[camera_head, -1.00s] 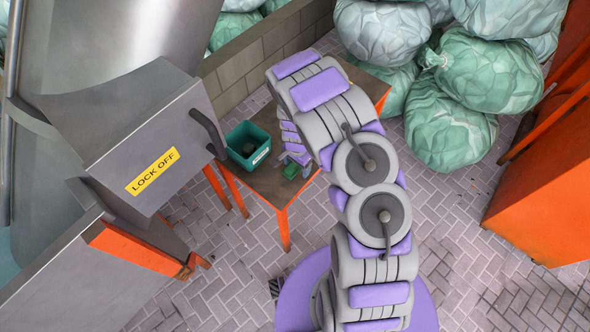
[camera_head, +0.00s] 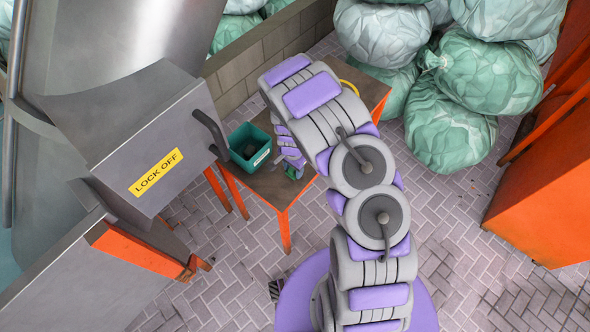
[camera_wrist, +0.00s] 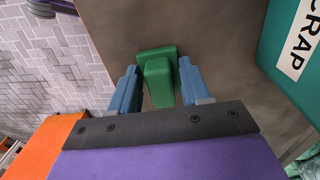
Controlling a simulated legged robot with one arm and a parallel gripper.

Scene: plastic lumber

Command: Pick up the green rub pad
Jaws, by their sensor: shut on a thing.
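The green rub pad (camera_wrist: 157,75) shows in the wrist view between the two blue fingers of my gripper (camera_wrist: 158,85). My gripper is shut on it. In the head view the pad (camera_head: 291,172) is a small green patch at the tip of my gripper (camera_head: 290,170), over the front part of the orange-legged table (camera_head: 268,188). My arm hides part of the table. I cannot tell whether the pad still touches the tabletop.
A teal bin (camera_head: 249,148), marked SCRAP in the wrist view (camera_wrist: 300,60), stands on the table left of my gripper. A grey machine box with a LOCK OFF label (camera_head: 155,172) is further left. Green bags (camera_head: 450,120) are piled at the back right.

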